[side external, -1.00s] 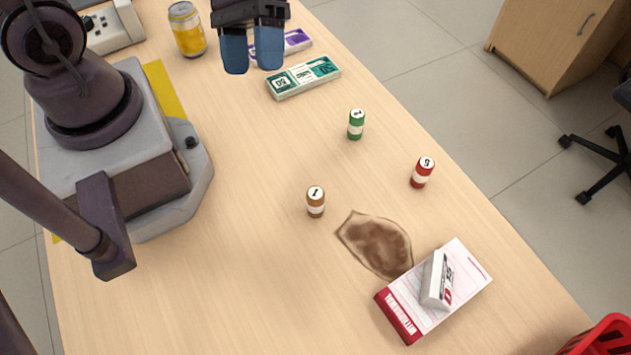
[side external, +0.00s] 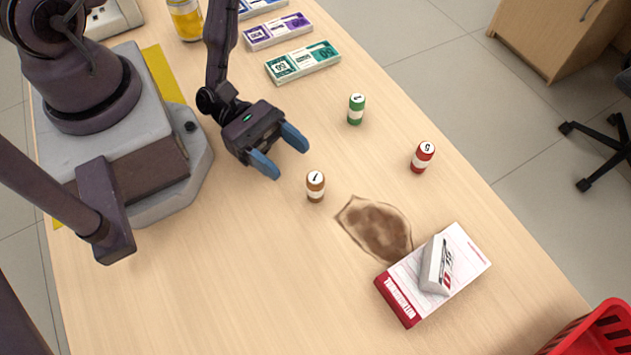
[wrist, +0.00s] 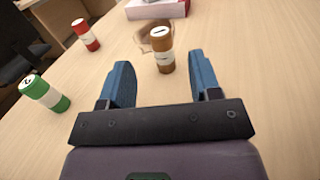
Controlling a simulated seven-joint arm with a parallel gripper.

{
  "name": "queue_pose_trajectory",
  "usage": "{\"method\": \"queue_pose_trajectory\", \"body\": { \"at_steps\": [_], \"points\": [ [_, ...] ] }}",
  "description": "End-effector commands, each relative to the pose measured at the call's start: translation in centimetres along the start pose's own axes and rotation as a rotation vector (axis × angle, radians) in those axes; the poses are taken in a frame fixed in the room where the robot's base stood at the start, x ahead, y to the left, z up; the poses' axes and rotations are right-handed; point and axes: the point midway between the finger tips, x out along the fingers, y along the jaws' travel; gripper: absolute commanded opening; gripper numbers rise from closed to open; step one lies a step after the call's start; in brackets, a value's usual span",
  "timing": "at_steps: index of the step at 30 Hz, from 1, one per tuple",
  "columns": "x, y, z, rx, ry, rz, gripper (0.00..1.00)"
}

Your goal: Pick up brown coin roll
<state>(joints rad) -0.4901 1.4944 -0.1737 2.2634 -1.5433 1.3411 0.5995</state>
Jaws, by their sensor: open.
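The brown coin roll (side external: 315,187) stands upright on the counter, with a white band and a "1" on its top. It also shows in the wrist view (wrist: 164,50), ahead of the jaws and between the lines of the two fingers. My gripper (side external: 286,158) has blue fingers, is open and empty, and is low over the counter just left of the roll in the side view. In the wrist view my gripper (wrist: 160,82) has its fingertips close to the roll, with a small gap; I see no contact.
A green roll (side external: 356,109) and a red roll (side external: 422,157) stand to the right. A brown stain (side external: 378,229) and a pad (side external: 405,300) bearing a white block (side external: 437,266) lie toward the front right. Banknote bundles (side external: 303,62) lie behind. The front left counter is clear.

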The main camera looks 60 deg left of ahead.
Motion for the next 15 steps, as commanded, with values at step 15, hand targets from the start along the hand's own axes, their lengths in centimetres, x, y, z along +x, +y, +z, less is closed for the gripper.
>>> {"method": "queue_pose_trajectory", "body": {
  "at_steps": [15],
  "points": [
    [6.6, -0.1, 0.0, 0.0, -0.001, -0.005, 0.57]
  ]
}}
